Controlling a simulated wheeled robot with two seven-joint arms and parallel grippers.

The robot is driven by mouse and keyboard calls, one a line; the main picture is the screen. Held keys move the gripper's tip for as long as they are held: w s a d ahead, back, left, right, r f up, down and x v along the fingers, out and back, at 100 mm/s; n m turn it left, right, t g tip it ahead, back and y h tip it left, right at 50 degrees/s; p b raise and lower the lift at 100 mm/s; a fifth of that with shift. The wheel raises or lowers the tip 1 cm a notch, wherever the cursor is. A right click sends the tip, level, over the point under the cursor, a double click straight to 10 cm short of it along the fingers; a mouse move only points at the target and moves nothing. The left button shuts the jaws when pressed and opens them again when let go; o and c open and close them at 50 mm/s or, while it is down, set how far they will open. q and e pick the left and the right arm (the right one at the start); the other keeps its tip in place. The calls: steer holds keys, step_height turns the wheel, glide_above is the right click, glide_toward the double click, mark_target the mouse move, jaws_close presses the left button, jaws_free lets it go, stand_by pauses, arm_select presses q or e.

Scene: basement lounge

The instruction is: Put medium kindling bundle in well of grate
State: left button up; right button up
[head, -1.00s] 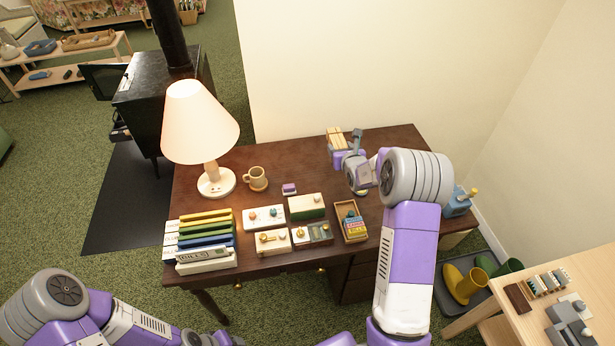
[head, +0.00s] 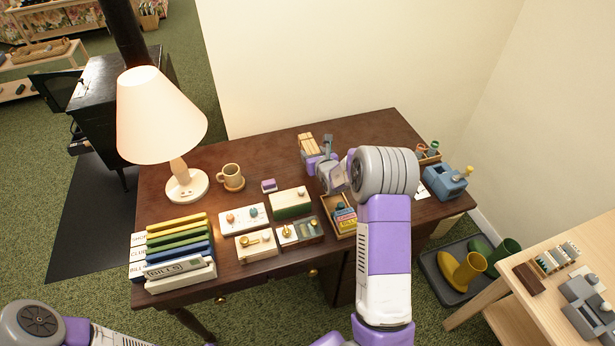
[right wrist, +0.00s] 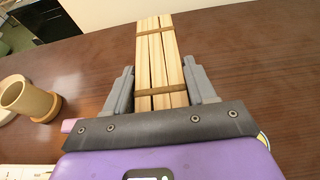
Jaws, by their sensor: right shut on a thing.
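The kindling bundle (head: 307,143) is several pale sticks tied with two brown bands, at the back of the dark desk. My right gripper (head: 318,158) is shut on it; the right wrist view shows the bundle (right wrist: 160,62) between the two grey fingers, pointing away from me. I cannot tell whether it touches the desk. The black stove (head: 100,95) stands left beyond the desk with its door (head: 52,88) swung open. The grate and its well cannot be made out. My left arm shows at the bottom left, its gripper out of frame.
The desk (head: 370,125) holds a lit lamp (head: 160,115), a mug (head: 231,174), binders (head: 180,250), small boxes and a blue sharpener-like device (head: 446,181). A dark mat (head: 85,215) lies before the stove. A pale table (head: 560,250) stands at right.

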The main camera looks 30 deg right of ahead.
step_height(320, 180, down, 8)
steer(key=shift+r+b, duration=0.25)
steer(key=shift+b, duration=0.8)
steer(key=shift+f, duration=0.1)
steer(key=o, duration=1.1)
